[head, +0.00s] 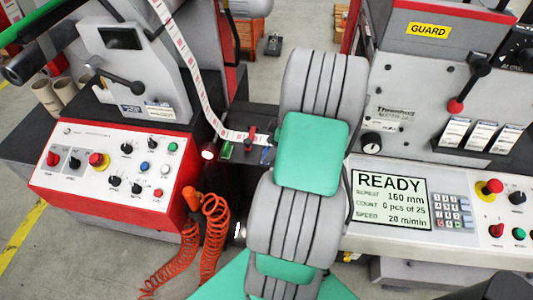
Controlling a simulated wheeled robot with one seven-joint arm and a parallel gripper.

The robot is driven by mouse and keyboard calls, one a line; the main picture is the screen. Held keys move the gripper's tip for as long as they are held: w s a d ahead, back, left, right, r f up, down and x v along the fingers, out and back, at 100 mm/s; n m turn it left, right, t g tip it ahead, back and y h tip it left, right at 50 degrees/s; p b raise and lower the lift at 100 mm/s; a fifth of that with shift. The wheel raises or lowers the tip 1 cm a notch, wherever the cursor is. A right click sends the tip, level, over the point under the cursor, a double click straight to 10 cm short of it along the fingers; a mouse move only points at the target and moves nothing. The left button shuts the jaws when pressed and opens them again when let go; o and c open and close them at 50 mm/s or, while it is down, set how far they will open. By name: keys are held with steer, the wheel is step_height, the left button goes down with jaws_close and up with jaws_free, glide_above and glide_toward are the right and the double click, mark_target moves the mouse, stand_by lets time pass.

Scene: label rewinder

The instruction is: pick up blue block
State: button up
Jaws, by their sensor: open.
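A small blue piece (266,156), which looks like the blue block, shows on the dark platform (236,174) between the two machines. Only a narrow part of it is visible, close to the left edge of my arm, so its full shape cannot be made out. A small green piece (225,150) and a small red piece (251,134) are also on the platform, to its left and above it. My grey and green arm fills the middle of the view. I cannot see my gripper.
A printed label strip (190,70) runs down to the platform. A red-and-white control panel (110,165) stands left, with coiled orange hoses (212,230) beside it. The right machine has a READY display (391,199), knobs and a lever (468,85).

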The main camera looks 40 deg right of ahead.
steer(key=shift+x, duration=1)
steer(key=shift+w, duration=0.1)
steer(key=c, duration=1.2)
